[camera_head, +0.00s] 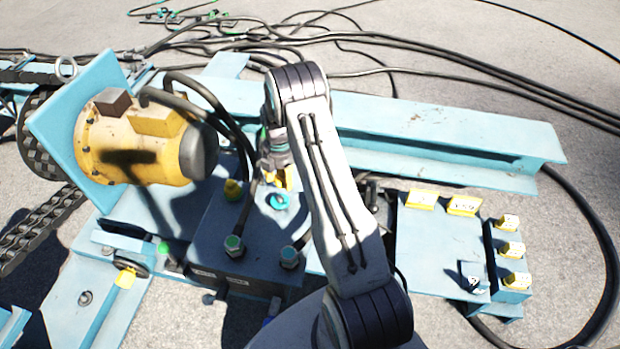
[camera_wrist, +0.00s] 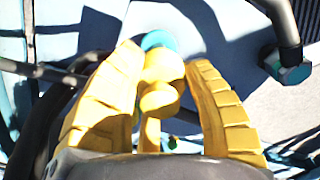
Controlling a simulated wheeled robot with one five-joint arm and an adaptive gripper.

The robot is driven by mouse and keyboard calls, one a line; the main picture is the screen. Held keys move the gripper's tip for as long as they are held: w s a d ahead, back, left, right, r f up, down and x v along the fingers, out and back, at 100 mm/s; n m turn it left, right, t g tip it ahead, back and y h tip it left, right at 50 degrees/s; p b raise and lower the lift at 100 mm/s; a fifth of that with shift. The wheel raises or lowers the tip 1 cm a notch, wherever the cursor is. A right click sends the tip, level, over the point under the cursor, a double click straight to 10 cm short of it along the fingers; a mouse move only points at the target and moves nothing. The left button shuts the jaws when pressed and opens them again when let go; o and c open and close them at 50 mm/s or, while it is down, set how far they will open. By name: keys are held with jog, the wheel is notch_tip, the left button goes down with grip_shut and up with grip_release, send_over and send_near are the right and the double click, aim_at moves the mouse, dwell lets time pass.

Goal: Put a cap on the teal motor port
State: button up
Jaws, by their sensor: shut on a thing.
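My gripper (camera_head: 279,180) has yellow ribbed fingers and is above the blue motor box (camera_head: 215,225), close to the teal port (camera_head: 278,201). In the wrist view my gripper (camera_wrist: 165,75) is shut on a yellow cap (camera_wrist: 160,70), which sits between the two fingers. The teal port also shows in the wrist view (camera_wrist: 157,40), just beyond the cap and partly covered by it. I cannot tell whether cap and port touch. The fingers and arm hide much of the cap in the head view.
Another yellow cap (camera_head: 232,190) is on the box to the left. The yellow motor (camera_head: 145,140) rises at left. A blue stand (camera_head: 440,250) with several yellow pieces is at right. A blue beam (camera_head: 430,135) lies behind.

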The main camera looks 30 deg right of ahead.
aim_at(279, 196)
jog(key=shift+w+a+r, duration=0.15)
jog(key=shift+w+a, duration=0.05)
jog(key=shift+a, duration=0.2)
jog(key=shift+w+a+r, duration=0.15)
jog(key=shift+a, duration=0.2)
jog(key=shift+f+b, duration=1.7)
jog(key=shift+f, duration=1.55)
jog(key=shift+f+b, duration=0.9)
jog(key=shift+f, duration=0.15)
jog(key=shift+f+b, duration=0.3)
jog(key=shift+b, duration=0.25)
jog(key=o, duration=1.2)
jog(key=shift+r, duration=0.15)
notch_tip(279, 196, up, 12)
jog(key=shift+f, duration=0.1)
